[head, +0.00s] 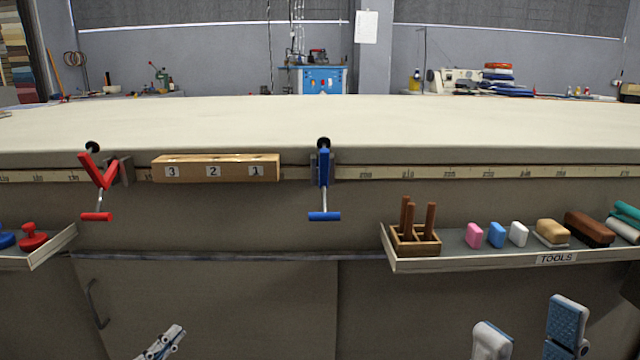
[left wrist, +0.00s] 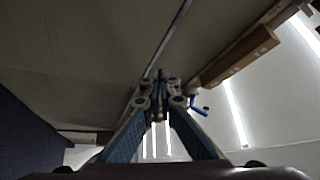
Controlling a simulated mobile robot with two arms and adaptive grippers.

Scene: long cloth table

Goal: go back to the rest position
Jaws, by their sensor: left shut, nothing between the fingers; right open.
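My left gripper (head: 162,343) shows at the bottom left of the head view, low in front of the cabinet doors. It is shut and empty, and its closed fingers also show in the left wrist view (left wrist: 160,90). My right gripper (head: 528,340) shows at the bottom right of the head view, below the tools tray. Its two fingers stand apart with nothing between them. Both grippers are clear of the table and touch nothing that I can see.
The long cloth table (head: 320,120) has a bare top. A red clamp (head: 97,172), a numbered wooden block (head: 215,168) and a blue clamp (head: 324,170) are on its front edge. The tools tray (head: 480,262) juts out at right, another tray (head: 45,255) at left.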

